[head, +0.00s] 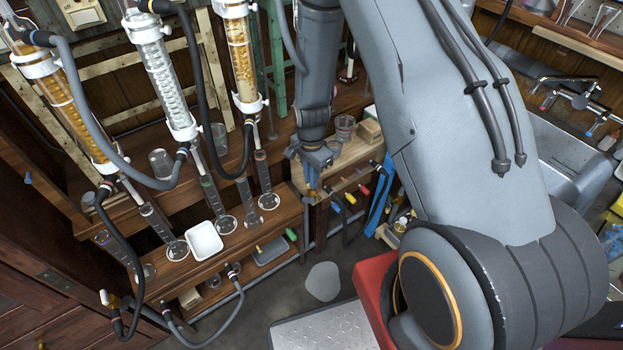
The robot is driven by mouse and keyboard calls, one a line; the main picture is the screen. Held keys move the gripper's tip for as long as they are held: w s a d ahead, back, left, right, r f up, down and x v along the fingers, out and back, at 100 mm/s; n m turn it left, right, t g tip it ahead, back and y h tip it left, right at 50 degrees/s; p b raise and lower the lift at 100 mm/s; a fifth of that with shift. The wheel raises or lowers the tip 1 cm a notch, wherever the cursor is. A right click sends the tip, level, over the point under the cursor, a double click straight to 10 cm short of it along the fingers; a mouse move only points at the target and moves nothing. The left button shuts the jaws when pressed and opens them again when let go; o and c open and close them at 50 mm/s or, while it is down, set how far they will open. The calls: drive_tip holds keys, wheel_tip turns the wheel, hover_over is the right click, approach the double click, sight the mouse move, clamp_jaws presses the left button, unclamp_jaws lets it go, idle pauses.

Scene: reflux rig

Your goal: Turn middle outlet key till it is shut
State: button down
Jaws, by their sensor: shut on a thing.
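My gripper (312,178) points down at the front edge of the wooden bench, right of the glass columns. It is shut on a small outlet key at that edge. The jaws cover most of the key, so its turn angle and which outlet it belongs to are hard to tell. A brass-coloured fitting (309,196) shows just below the jaws.
Three glass columns, two with amber filling (240,58) and one clear (165,82), stand at left with grey hoses. A white tray (204,241) and several glass cylinders stand on the lower bench. A sink (560,150) is at right. Grey floor (285,292) is open in front.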

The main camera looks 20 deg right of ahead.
drive_tip(key=shift+m, duration=0.9)
drive_tip(key=c, duration=1.8)
unclamp_jaws()
drive_tip(key=shift+r, duration=0.1)
drive_tip(key=shift+r+b, duration=0.7)
drive_tip(key=shift+r, duration=3.15)
